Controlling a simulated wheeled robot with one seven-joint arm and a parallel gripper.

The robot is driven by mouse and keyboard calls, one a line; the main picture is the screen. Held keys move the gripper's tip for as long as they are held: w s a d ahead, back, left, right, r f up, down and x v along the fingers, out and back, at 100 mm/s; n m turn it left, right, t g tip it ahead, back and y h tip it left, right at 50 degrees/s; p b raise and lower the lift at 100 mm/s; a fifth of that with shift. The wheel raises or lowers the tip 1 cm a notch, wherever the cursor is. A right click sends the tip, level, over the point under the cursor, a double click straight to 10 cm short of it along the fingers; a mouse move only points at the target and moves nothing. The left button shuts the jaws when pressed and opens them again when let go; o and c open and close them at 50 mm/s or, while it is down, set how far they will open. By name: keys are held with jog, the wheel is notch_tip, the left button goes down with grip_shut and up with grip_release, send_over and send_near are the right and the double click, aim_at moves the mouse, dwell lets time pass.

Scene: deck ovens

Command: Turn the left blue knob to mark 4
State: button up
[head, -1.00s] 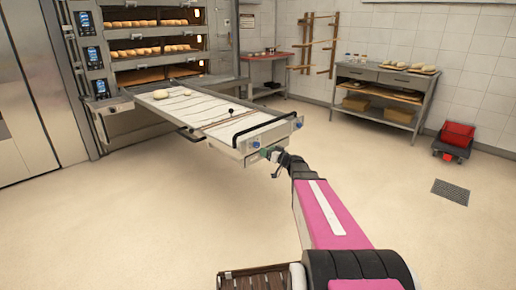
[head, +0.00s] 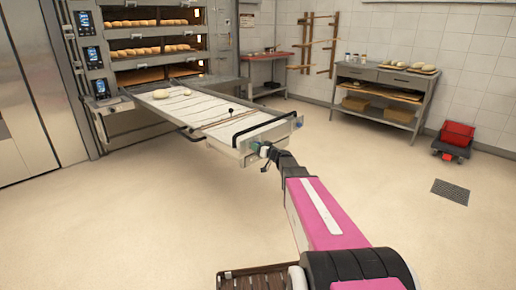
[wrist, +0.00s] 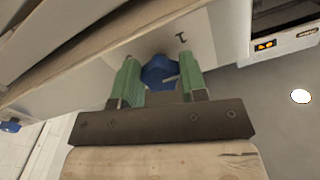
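The left blue knob (wrist: 159,71) is on the end panel of the pale loader table (head: 205,120). In the wrist view it lies between the green fingertips of my gripper (wrist: 161,84), one on each side. The fingers are spread about the knob's width apart; whether they touch it I cannot tell. A dark mark (wrist: 182,38) is on the panel near the knob; the other marks are hidden or too small to read. In the head view my gripper (head: 264,151) is at the table's near end. A second blue knob (head: 298,123) is at the right corner.
A black handle bar (head: 262,128) runs along the table's end, above the panel. The deck oven (head: 155,45) with loaves stands behind.

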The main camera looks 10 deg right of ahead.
jog(key=shift+m, duration=0.3)
jog(key=shift+r+m, duration=0.15)
jog(key=shift+m, duration=4.75)
jog(key=shift+r+m, duration=0.15)
jog(key=shift+m, duration=4.75)
jog(key=shift+r+m, duration=0.15)
jog(key=shift+m, duration=4.75)
jog(key=o, duration=0.9)
